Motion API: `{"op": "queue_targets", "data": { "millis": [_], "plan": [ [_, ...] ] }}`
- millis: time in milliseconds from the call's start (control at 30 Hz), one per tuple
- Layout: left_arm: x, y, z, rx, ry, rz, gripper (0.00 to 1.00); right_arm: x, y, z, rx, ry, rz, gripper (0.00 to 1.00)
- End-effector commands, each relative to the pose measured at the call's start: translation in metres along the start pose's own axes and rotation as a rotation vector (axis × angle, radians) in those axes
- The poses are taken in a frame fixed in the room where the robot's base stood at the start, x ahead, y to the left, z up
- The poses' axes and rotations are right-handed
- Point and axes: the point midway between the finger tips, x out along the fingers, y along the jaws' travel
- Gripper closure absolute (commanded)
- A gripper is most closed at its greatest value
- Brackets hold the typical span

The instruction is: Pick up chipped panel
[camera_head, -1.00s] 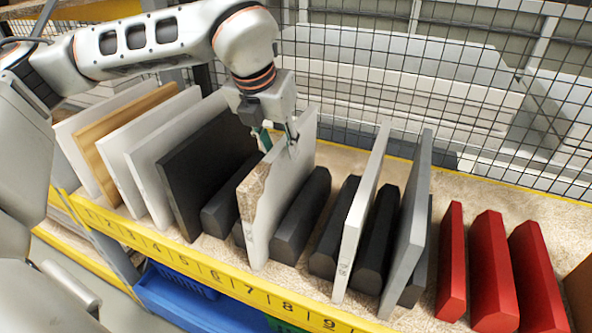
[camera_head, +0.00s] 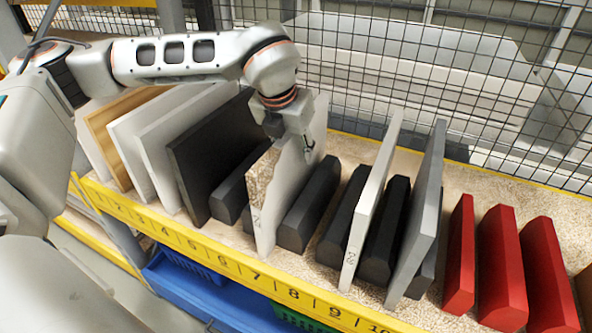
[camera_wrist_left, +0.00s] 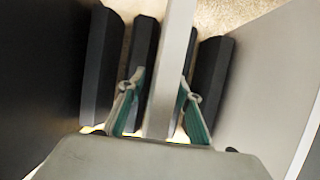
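The chipped panel (camera_head: 284,195) is a thin light-grey board standing upright near marks 6 and 7 of the rack. Its upper front corner is broken away and shows rough brown core. My left gripper (camera_head: 297,146) is at its top edge, partly hiding it. In the left wrist view, the panel's narrow edge (camera_wrist_left: 172,70) runs between the two green-padded fingers of the gripper (camera_wrist_left: 160,95). The fingers stand apart on either side of the edge, with a gap visible at least on the left. My right gripper is not in view.
A black panel (camera_head: 207,150) stands left of the chipped panel. A white panel (camera_head: 369,205) and a grey panel (camera_head: 418,215) stand to the right. Black divider blocks (camera_head: 309,205) separate them, with red blocks (camera_head: 502,265) farther right. A wire mesh (camera_head: 450,90) closes the back.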

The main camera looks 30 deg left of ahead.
Motion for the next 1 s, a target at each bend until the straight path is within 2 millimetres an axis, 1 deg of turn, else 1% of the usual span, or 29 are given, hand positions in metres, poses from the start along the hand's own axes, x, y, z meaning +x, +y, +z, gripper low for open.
{"op": "queue_targets", "data": {
  "millis": [33, 67, 100, 133, 533, 667, 767, 867, 1000],
  "plan": [
    [0.000, 0.000, 0.000, 0.000, 0.000, 0.000, 0.74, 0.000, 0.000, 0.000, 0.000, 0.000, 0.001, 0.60],
    [0.000, 0.000, 0.000, 0.000, 0.000, 0.000, 0.82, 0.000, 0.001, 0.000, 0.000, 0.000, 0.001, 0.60],
    [0.000, 0.000, 0.000, 0.000, 0.000, 0.000, 0.93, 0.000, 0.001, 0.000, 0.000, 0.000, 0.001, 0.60],
    [0.000, 0.000, 0.000, 0.000, 0.000, 0.000, 1.00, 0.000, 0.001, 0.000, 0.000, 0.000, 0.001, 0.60],
    [-0.003, 0.000, 0.003, -0.001, -0.007, -0.002, 1.00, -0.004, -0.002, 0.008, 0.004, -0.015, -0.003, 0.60],
    [-0.009, 0.000, 0.005, -0.001, -0.008, -0.002, 1.00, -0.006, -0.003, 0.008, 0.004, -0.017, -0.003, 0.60],
    [-0.020, 0.000, 0.011, -0.001, -0.011, -0.002, 1.00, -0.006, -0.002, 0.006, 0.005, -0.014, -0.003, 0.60],
    [-0.037, -0.001, 0.018, -0.002, -0.013, -0.003, 1.00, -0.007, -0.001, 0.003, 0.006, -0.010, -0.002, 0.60],
    [-0.067, -0.001, 0.030, -0.002, -0.014, -0.002, 1.00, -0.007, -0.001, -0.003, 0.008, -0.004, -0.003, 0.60]
  ]
}}
